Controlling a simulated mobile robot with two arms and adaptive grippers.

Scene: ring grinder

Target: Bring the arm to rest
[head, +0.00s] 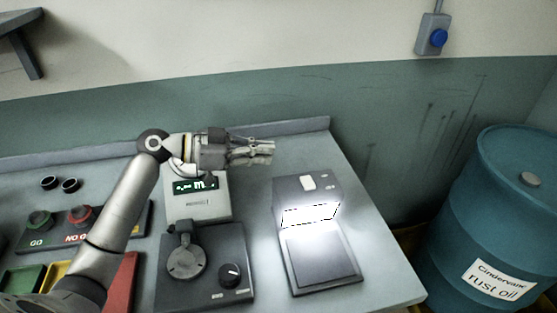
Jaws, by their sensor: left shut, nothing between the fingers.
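My left arm comes in from the lower left and bends at its wrist. My left gripper (262,152) is shut and empty, pointing right. It is in front of the upper part of the small device with a green display (195,205) and hides some of it. The gripper appears raised above the table (260,275), apart from the things on it. My right gripper is not in view.
A dark device with a dial and knob (205,268) stands below the gripper. A lit inspection box (310,190) is to its right. Two black rings (70,185), a GO / NO GO gauge board (125,217) and coloured bins (20,282) are left. A blue barrel (490,220) stands right of the table.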

